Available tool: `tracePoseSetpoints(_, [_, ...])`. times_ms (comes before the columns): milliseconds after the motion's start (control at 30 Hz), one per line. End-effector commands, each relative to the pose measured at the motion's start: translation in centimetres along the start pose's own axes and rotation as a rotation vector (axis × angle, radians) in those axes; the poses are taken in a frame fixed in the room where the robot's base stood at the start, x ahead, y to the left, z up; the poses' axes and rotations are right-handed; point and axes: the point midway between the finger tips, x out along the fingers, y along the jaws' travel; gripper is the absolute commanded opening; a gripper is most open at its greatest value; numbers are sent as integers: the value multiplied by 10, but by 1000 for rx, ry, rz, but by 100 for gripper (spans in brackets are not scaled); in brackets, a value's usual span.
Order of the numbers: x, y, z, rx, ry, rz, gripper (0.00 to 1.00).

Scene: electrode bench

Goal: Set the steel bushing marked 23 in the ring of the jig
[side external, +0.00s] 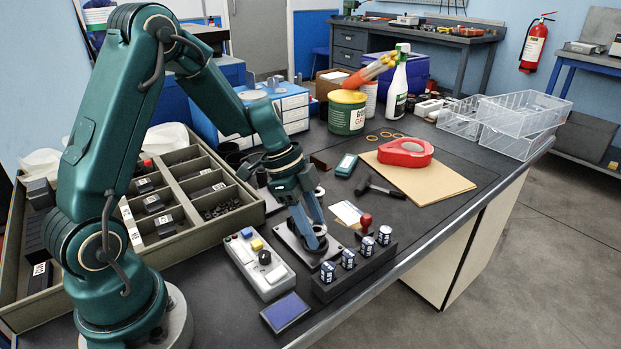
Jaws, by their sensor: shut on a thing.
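My gripper (316,242) points down over the flat grey jig plate (287,237) at the middle of the bench. Its fingers are closed around a small round metal piece, which I take to be the steel bushing. The fingers hide most of it, and no number on it can be read. The piece is low, at the ring of the jig; I cannot tell whether it sits in the ring or just above it. A dark rack (352,270) right of the jig holds several small cylinders with dark labels, too small to read.
A control box (258,263) with buttons stands left of the jig, with a blue pad (286,313) in front. A divided tray (225,232) lies further left. A red-handled stamp (365,222) and a hammer (381,189) lie close behind the rack. The bench's front edge is near.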

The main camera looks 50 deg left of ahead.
Motion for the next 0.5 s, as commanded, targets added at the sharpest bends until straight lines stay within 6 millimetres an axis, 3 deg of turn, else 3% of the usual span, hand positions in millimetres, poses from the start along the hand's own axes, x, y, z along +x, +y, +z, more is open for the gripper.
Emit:
tracePoseSetpoints(267, [6,0,2,0,-1,1,0])
tracePoseSetpoints(300, [6,0,3,-1,-1,1,49])
tracePoseSetpoints(400, [6,0,3,0,-1,1,80])
tracePoseSetpoints(500, [6,0,3,0,-1,1,80])
